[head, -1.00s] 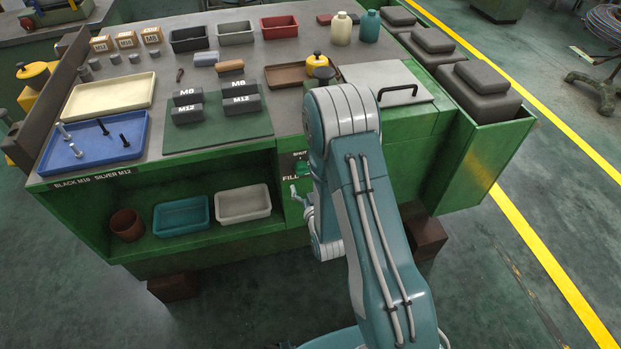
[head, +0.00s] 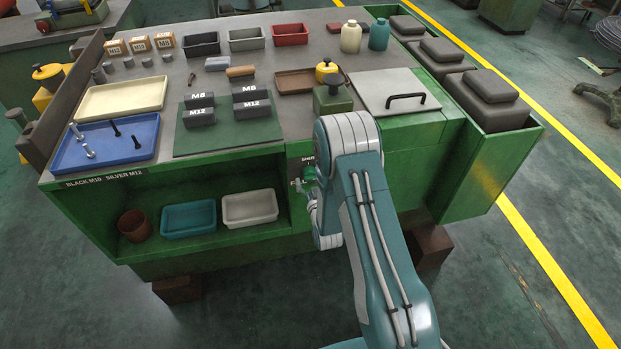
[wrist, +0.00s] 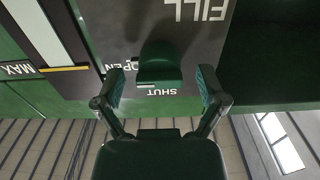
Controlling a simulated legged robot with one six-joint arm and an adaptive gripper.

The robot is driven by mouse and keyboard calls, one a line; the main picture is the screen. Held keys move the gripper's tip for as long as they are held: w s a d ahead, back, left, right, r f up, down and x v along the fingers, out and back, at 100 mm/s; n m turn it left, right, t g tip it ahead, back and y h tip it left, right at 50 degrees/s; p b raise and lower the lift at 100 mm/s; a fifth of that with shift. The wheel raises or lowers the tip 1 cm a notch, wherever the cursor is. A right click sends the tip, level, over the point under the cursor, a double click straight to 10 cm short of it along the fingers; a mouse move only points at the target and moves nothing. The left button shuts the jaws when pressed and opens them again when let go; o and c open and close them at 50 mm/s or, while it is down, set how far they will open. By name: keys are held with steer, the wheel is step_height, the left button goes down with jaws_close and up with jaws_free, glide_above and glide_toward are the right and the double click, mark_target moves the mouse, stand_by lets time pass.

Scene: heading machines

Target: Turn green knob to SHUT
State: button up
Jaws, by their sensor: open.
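The green knob (wrist: 159,64) sits on a dark panel (wrist: 112,30) in the wrist view, with OPEN at its left and SHUT just below it. Lettering appears upside down there. A small pale mark shows at the knob's lower left edge, between the two words. My gripper (wrist: 161,84) is open, one finger to each side of the knob's lower part, with visible gaps and no clear contact. In the head view the knob (head: 310,173) is small on the bench front, and my arm partly covers the panel.
A green-edged shelf opening with a teal bin (head: 188,219) and a white bin (head: 250,208) lies left of the panel. The worktop above holds trays, blocks and bottles. In the wrist view, a gauge strip marked MAX (wrist: 22,70) is at left.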

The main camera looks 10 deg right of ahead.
steer(key=shift+w, duration=0.35)
steer(key=c, duration=1.2)
steer(key=shift+o, duration=0.2)
